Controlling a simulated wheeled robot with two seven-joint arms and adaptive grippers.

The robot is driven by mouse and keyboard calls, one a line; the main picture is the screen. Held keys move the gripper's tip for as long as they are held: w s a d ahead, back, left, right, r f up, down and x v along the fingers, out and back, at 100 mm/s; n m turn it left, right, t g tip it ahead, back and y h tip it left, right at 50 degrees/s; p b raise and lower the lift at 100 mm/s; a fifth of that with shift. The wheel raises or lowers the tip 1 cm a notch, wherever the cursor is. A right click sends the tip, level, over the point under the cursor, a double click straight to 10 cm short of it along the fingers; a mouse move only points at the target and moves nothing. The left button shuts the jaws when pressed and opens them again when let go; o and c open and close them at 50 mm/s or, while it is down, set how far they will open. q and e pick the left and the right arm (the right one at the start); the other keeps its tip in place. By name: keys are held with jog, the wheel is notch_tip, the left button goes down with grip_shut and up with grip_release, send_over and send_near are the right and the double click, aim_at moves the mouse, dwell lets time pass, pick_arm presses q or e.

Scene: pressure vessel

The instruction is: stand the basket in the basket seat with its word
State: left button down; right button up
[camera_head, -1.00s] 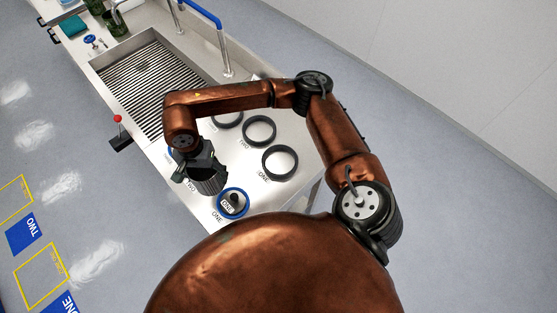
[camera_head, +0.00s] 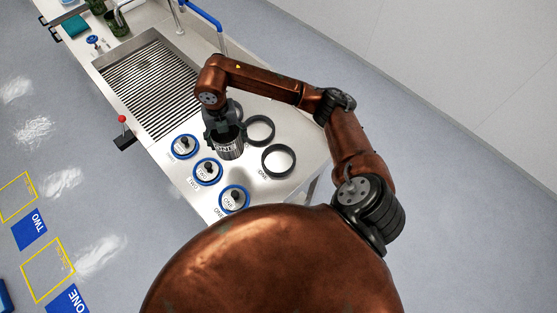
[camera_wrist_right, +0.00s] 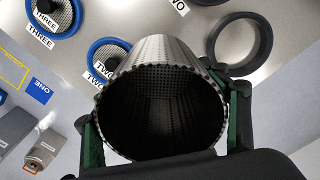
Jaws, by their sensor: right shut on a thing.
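My right gripper (camera_head: 222,133) is shut on the dark perforated basket (camera_head: 230,150), which it holds upright near the black ring seats. The basket bears a white word label too small to read surely. The right wrist view looks into its empty open mouth (camera_wrist_right: 160,110), with a finger on either side. The seat marked ONE (camera_head: 278,177) and the middle seat (camera_head: 260,144), whose word is covered, are empty. The third seat (camera_head: 238,106) is mostly hidden behind the gripper and basket. I cannot tell whether the basket touches anything. My left gripper is not in view.
Blue-rimmed round fittings with black knobs, marked ONE (camera_head: 246,205), TWO (camera_head: 219,178) and THREE (camera_head: 184,134), line the counter's left edge. A slatted sink (camera_head: 150,85) lies beyond. A blue-topped pipe (camera_head: 219,40) stands behind the arm. A red-knobbed lever (camera_head: 122,119) juts out left.

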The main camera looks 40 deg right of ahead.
aim_at(238, 132)
jog(key=d+m, duration=0.1)
jog(key=m, duration=0.2)
jog(key=d+m, duration=0.2)
jog(key=d+m+p, duration=0.1)
jog(key=m, duration=0.2)
jog(key=shift+w+d+r+m, duration=0.15)
jog(key=shift+m, duration=0.15)
jog(key=s+d+f+p, duration=0.2)
jog(key=s+d+f, duration=0.2)
jog(key=s+d+f+p, duration=0.2)
jog(key=s+d+f, duration=0.3)
jog(key=shift+s+d, duration=0.1)
jog(key=shift+s, duration=0.2)
jog(key=shift+s+d+f, duration=0.2)
jog(key=shift+f, duration=0.15)
notch_tip(238, 132, down, 3)
jog(key=shift+s+r+p, duration=0.1)
jog(key=shift+p, duration=0.7)
jog(key=shift+f, duration=0.3)
jog(key=shift+f, duration=0.1)
jog(key=o, duration=1.6)
